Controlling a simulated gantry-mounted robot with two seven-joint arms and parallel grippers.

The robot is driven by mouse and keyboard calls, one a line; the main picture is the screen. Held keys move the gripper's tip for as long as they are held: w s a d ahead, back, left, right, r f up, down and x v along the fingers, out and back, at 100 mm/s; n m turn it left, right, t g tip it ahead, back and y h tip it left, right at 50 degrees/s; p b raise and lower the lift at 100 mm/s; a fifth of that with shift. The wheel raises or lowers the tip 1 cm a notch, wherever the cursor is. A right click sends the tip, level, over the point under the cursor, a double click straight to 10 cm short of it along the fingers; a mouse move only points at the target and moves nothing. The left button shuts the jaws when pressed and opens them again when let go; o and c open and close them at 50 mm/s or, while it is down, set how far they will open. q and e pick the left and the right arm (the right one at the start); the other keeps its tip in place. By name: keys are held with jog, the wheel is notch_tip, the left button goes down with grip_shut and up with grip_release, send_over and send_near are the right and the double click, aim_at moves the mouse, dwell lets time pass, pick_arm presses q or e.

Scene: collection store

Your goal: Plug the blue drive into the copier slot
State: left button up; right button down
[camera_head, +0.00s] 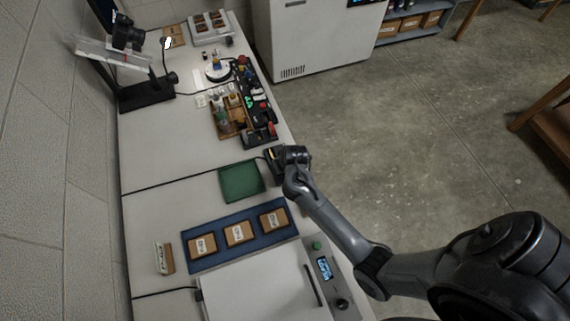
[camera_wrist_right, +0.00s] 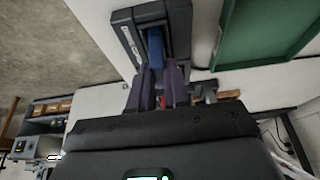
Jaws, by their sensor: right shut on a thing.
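The blue drive (camera_wrist_right: 155,48) shows in the right wrist view as a narrow blue piece between the fingertips of my right gripper (camera_wrist_right: 158,72). The gripper is shut on it. The dark copier (camera_wrist_right: 127,37) is right at the drive's far end; I cannot tell whether the drive's tip is inside the slot or just in front of it. In the head view my right gripper (camera_head: 283,155) is over the copier (camera_head: 271,162) at the bench's right edge. The gripper and wrist hide the drive and slot there. My left gripper is not in view.
A blue tray (camera_head: 192,264) with brown boxes is nearer. A wooden organiser (camera_head: 227,124) and small tools stand beyond the copier. A black cable crosses the bench. The bench's left-middle is clear.

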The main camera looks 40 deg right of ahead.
dwell(0.4)
jog(key=shift+p, duration=0.4)
jog(key=shift+r+p, duration=0.1)
jog(key=shift+p, duration=0.3)
dwell(0.7)
jog(key=shift+f, duration=0.2)
dwell(0.4)
jog(key=shift+f+b, duration=0.35)
jog(key=shift+f, duration=0.1)
jog(key=c, duration=1.4)
grip_release()
